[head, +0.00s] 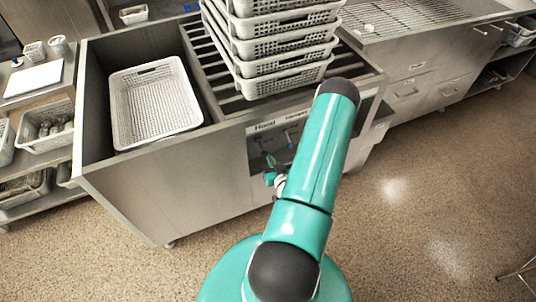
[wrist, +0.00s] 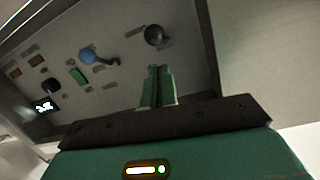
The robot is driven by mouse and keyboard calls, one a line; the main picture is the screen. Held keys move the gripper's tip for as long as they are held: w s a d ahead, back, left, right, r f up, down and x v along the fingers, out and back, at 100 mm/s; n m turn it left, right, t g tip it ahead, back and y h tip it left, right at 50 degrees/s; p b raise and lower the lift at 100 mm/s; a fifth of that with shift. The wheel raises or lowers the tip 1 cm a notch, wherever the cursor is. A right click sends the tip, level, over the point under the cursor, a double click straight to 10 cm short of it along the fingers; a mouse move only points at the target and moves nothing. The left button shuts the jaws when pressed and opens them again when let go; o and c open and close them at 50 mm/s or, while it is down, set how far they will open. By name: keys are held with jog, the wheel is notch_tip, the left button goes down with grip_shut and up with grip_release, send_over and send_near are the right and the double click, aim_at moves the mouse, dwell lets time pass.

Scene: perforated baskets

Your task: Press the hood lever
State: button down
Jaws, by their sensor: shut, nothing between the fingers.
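A control panel (head: 275,143) on the front of the steel unit has a label reading "Hood" at its left end. The wrist view shows the panel (wrist: 120,80) close up, with a black ball-ended lever (wrist: 154,36) and a blue ball-ended lever (wrist: 87,55). The labels there are too blurred to read, so I cannot tell which is the hood lever. My gripper (wrist: 158,70) is shut and empty, its green fingers just below the black ball in the picture. I cannot tell whether they touch it. In the head view my gripper (head: 271,176) is partly hidden by my arm.
The panel also carries a green button (wrist: 78,76), a black knob (wrist: 50,86) and a lit display (wrist: 43,106). A stack of perforated baskets (head: 285,68) stands above it on slats. A single basket (head: 122,108) sits left. Open floor (head: 430,200) lies to the right.

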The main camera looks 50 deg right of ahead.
jog(key=v, duration=0.8)
jog(key=shift+s+a, duration=0.2)
jog(key=shift+s, duration=0.15)
jog(key=shift+r, duration=0.1)
